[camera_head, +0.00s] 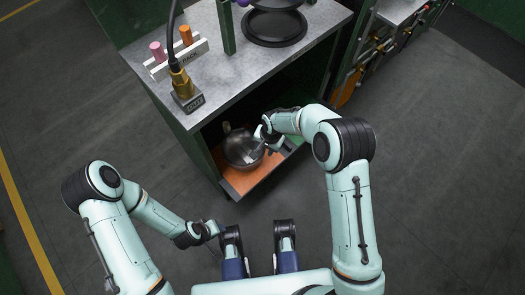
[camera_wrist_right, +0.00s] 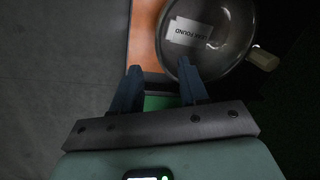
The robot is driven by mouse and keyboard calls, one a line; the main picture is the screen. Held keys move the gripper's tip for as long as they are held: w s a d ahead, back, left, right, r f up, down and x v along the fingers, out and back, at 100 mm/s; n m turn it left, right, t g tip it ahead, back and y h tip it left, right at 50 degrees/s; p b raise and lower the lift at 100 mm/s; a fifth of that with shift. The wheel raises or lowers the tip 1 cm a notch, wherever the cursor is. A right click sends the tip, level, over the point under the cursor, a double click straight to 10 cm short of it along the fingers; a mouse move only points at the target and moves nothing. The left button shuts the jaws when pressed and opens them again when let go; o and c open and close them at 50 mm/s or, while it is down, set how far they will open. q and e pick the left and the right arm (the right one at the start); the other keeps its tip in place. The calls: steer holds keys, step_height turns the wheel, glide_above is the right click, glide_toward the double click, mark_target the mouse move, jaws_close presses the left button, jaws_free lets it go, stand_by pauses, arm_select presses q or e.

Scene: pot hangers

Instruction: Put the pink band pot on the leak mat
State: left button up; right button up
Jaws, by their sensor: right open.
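A grey metal pot (camera_head: 242,148) stands in the low open bay of the cabinet, on an orange surface (camera_head: 240,181). I see no pink band on it. In the right wrist view the pot (camera_wrist_right: 235,30) shows its open top, a pale handle and a white label ending in "FOUND". My right gripper (camera_head: 262,146) is open at the pot's near side. In the wrist view (camera_wrist_right: 158,66) one finger overlaps the pot's rim and the other lies outside it; contact is unclear. My left gripper (camera_head: 212,229) hangs low, away from the cabinet; its jaws are too small to read.
A green patch (camera_wrist_right: 160,103) borders the orange surface. The cabinet top (camera_head: 235,80) carries a white rack (camera_head: 178,59) with pink and orange pegs, a cable with a brass fitting (camera_head: 181,82), and a black round stand (camera_head: 275,28). The floor to the left is clear.

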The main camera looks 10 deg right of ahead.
arm_select(q)
steer(key=shift+s+d+r, duration=0.15)
steer(key=shift+s+r, duration=0.05)
steer(key=shift+s, duration=0.1)
arm_select(e)
steer(key=s+d+f, duration=0.2)
steer(key=s+f, duration=0.1)
steer(key=s, duration=0.5)
steer(key=s+d+f+n+y, duration=0.1)
steer(key=s+d+f, duration=0.2)
steer(key=s, duration=0.6)
steer(key=s+d+f, duration=0.3)
steer(key=s+f, duration=0.2)
steer(key=s, duration=0.4)
steer(key=shift+s+d+n, duration=0.2)
steer(key=shift+n, duration=0.1)
